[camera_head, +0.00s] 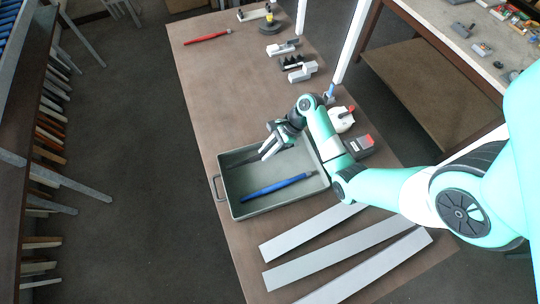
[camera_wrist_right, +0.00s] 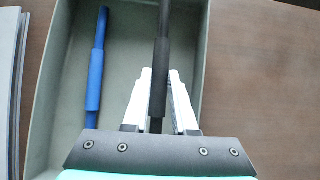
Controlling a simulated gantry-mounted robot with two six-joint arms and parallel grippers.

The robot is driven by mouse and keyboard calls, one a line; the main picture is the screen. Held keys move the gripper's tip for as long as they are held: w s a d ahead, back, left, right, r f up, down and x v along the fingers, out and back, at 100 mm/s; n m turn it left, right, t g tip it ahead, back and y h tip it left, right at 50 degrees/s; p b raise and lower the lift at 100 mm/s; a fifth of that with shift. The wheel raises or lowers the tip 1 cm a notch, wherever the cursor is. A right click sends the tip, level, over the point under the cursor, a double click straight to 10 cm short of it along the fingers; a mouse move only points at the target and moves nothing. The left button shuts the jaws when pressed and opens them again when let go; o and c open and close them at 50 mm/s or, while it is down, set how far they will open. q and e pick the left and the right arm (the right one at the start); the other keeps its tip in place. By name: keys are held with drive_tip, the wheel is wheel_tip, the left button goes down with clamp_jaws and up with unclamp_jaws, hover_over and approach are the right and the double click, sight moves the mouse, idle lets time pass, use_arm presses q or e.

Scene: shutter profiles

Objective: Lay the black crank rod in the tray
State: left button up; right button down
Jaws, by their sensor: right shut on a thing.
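The black crank rod (camera_wrist_right: 162,75) is between the fingers of my right gripper (camera_wrist_right: 160,75), which is shut on it. In the wrist view the rod points away from the gripper, over the tray floor. The grey-green tray (camera_head: 232,193) stands on the brown table, and it also shows in the wrist view (camera_wrist_right: 122,60). Whether the rod touches the tray floor I cannot tell. My left gripper is out of view.
A blue rod (camera_head: 275,187) lies in the near part of the tray. Several flat grey profiles (camera_head: 312,232) lie on the table nearer me. A white and red item (camera_head: 341,119) and a grey and red block (camera_head: 360,146) stand right of the tray. The table left of the far parts is mostly clear.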

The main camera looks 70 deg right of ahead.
sight(270, 162)
drive_tip(key=shift+s+d+f, duration=0.15)
drive_tip(key=shift+s+f, duration=0.3)
drive_tip(key=shift+f, duration=0.1)
wheel_tip(270, 162, down, 3)
drive_tip(key=shift+s+f, duration=0.15)
drive_tip(key=shift+f, duration=0.05)
drive_tip(key=shift+f, duration=0.2)
drive_tip(key=c, duration=0.7)
unclamp_jaws()
